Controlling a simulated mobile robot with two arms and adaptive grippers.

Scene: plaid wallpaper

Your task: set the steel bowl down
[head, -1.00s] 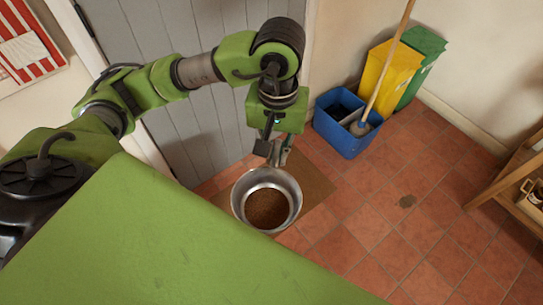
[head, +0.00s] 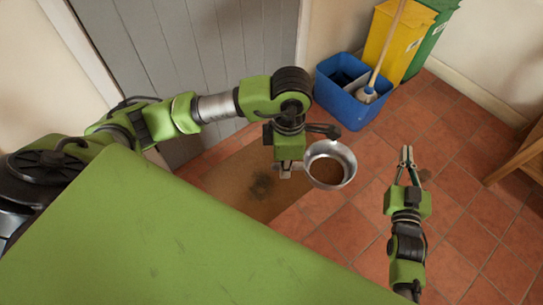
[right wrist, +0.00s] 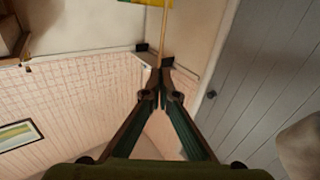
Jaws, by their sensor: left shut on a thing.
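The steel bowl (head: 349,160) is in the head view, right of the middle, with brown contents inside. My left gripper (head: 300,171) is shut on its left rim. The bowl shows over the red tiles, just right of the brown mat; its height above the floor is hard to tell. My right gripper (head: 406,152) is to the right of the bowl and apart from it. Its fingers are close together with nothing seen between them; they also show in the right wrist view (right wrist: 160,68).
The brown mat (head: 225,178) has a dark patch and lies by the grey door (head: 190,50). A blue bucket (head: 345,107) with a mop (head: 385,55), a yellow bin (head: 393,35) and a green bin (head: 430,40) stand behind. A wooden shelf (head: 525,155) is at right. Open tiles lie between.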

